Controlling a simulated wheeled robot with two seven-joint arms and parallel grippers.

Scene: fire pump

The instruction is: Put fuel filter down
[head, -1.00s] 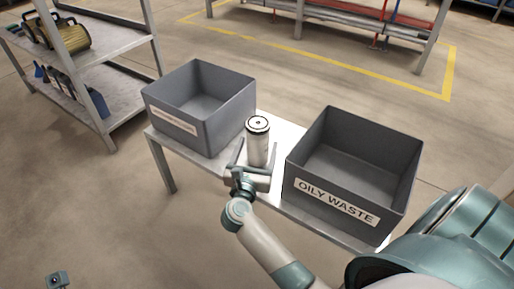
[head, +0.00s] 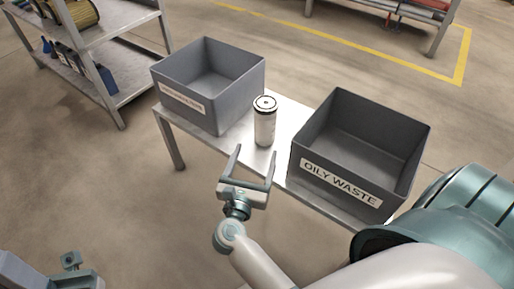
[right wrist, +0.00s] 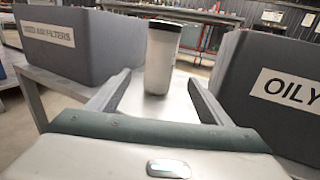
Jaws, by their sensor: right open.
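The fuel filter (head: 265,122), a white cylinder with a black-rimmed top, stands upright on the metal table (head: 285,131) between two grey bins. It also shows in the right wrist view (right wrist: 161,62), ahead of the fingers. My right gripper (head: 254,165) is open and empty, in front of the filter and clear of it. Its two fingers also show in the right wrist view (right wrist: 158,98), spread wide. In the head view, part of my left arm shows at the lower left; whether its gripper is open cannot be told.
A bin labelled OILY WASTE (head: 340,196) stands right of the filter. Another labelled bin (head: 190,112), reading USED AIR FILTERS in the right wrist view, stands to the left. A metal shelf (head: 118,88) is at the upper left. The floor before the table is clear.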

